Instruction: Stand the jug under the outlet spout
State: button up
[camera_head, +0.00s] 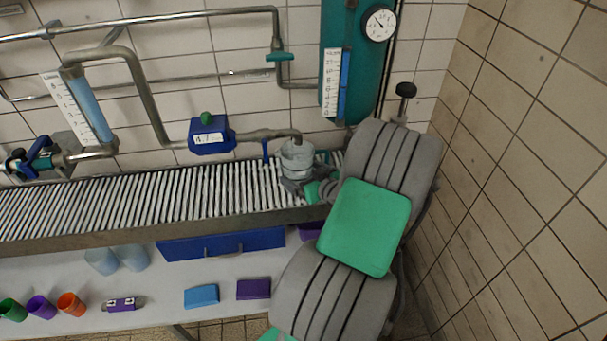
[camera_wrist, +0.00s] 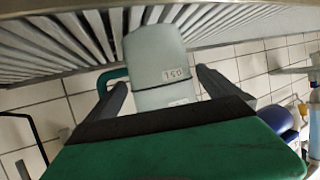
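The jug (camera_head: 297,160) is clear grey and stands upright on the slatted shelf (camera_head: 170,200), at its right end. The outlet spout (camera_head: 297,136) is the bent end of a grey pipe, directly above the jug's mouth in the head view. My gripper (camera_head: 300,186) is low at the jug's near side. In the wrist view, the picture is upside down and the jug (camera_wrist: 160,65), marked with a number like 150, shows between the two dark fingers (camera_wrist: 165,90). The fingers stand apart with narrow gaps beside the jug. A teal handle shows at its side.
A blue valve box (camera_head: 210,135) and a blue lever (camera_head: 265,150) sit left of the spout. A teal tank with a gauge (camera_head: 380,23) hangs at upper right. Cups, including an orange one (camera_head: 71,303), and blocks lie on the lower table. The shelf's left stretch is clear.

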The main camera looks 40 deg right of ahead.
jog(key=shift+r, duration=0.2)
jog(key=v, duration=1.2)
jog(key=w+a+f+n+g+y, duration=0.2)
jog(key=w+a+g+y, duration=0.15)
jog(key=a, duration=0.55)
jog(key=w+a+f+n+g+y, duration=0.1)
jog(key=w+a+n+g+y, duration=0.2)
jog(key=a, duration=0.6)
jog(key=s+a+r+m+g+h, duration=0.1)
jog(key=s+a+r+g+h, duration=0.1)
jog(key=a, duration=0.4)
jog(key=s+a+r+m+g+h, duration=0.1)
jog(key=s+a+r+g+h, duration=0.1)
jog(key=a, duration=0.4)
jog(key=s+r+g, duration=0.1)
jog(key=s, duration=0.1)
jog(key=shift+s+a, duration=0.3)
jog(key=shift+a, duration=0.1)
jog(key=shift+r, duration=0.15)
